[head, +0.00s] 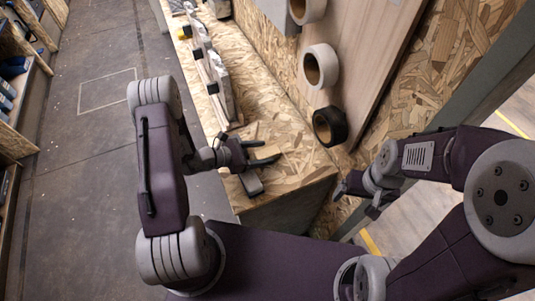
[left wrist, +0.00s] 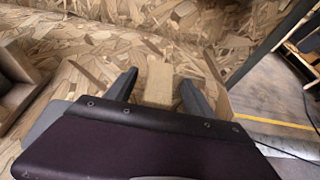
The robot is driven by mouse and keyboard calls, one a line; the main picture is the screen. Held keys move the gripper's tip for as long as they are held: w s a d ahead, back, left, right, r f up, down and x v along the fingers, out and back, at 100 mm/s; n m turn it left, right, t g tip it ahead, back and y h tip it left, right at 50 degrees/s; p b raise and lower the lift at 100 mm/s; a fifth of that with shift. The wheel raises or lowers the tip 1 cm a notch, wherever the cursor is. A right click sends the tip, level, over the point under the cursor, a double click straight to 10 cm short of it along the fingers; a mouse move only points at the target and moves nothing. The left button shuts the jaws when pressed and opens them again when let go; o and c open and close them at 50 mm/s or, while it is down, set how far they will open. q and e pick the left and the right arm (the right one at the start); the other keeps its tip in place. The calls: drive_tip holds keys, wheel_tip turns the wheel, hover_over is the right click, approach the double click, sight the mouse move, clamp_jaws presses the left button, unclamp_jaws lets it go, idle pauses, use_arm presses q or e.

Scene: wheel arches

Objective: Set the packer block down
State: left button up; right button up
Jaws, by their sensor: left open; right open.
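The packer block (left wrist: 158,84) is a small pale wooden block. In the left wrist view it lies between the two dark fingers of my left gripper (left wrist: 157,90), with a narrow gap on each side. In the head view the block (head: 267,152) shows as a pale patch by the fingers. My left gripper (head: 262,153) is open, low over the near end of the chipboard wheel-arch top (head: 305,172). The block seems to rest on that board; its underside is hidden. My right gripper (head: 358,192) is open and empty, off to the right of the arch.
Rolls of tape, white (head: 320,66) and black (head: 330,126), hang on the wooden panel to the right. A rack with grey-white packets (head: 219,75) stands along the arch top's left side. Grey floor (head: 95,150) lies open to the left, with shelving beyond.

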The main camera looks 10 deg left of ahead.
sight(261, 154)
use_arm(q)
clamp_jaws()
drive_tip(key=shift+r, duration=0.15)
wheel_tip(261, 154, up, 10)
drive_tip(key=p, duration=0.1)
idle(0.3)
drive_tip(key=shift+a, duration=0.1)
